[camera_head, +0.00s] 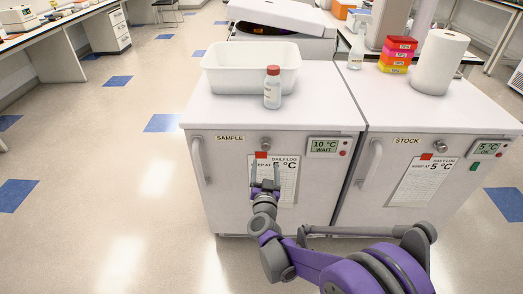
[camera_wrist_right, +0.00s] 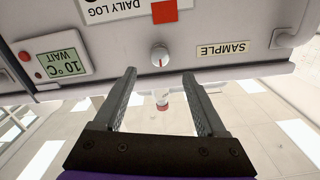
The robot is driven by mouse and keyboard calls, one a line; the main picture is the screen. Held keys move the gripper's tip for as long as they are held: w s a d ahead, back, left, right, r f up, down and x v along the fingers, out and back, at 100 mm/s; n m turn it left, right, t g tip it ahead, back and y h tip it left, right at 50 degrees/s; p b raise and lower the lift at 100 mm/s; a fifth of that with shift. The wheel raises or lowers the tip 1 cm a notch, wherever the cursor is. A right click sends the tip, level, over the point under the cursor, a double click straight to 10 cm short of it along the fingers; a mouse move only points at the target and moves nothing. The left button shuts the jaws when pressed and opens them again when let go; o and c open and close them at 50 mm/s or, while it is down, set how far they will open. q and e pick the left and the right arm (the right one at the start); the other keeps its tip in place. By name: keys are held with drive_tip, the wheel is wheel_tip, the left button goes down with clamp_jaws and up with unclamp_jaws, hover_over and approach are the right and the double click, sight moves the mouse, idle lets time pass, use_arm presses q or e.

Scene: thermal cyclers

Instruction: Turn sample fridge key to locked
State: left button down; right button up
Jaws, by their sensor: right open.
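The sample fridge (camera_head: 225,180) is the left white unit, labelled SAMPLE. Its key knob (camera_head: 265,143) is a small round grey knob near the top of the front, between the label and a display reading 10 °C WAIT. In the upside-down right wrist view the knob (camera_wrist_right: 160,55) carries a short red mark that looks about vertical. My right gripper (camera_head: 265,174) is open and empty in front of the fridge, below the knob in the head view. In the wrist view its fingertips (camera_wrist_right: 160,73) lie either side of the knob's line, apart from it. My left gripper is not in view.
A red-capped bottle (camera_head: 272,92) and white tub (camera_head: 250,80) stand on the sample fridge. A daily log sheet (camera_head: 287,185) with a red tab hangs below the knob. The stock fridge (camera_head: 400,205) adjoins on the right. A vertical handle (camera_head: 199,160) is at the left.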

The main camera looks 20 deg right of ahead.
sight(266, 148)
drive_tip(key=b+x, duration=0.1)
drive_tip(key=x, duration=0.8)
drive_tip(key=shift+w, duration=0.15)
drive_tip(key=shift+c, duration=0.3)
clamp_jaws()
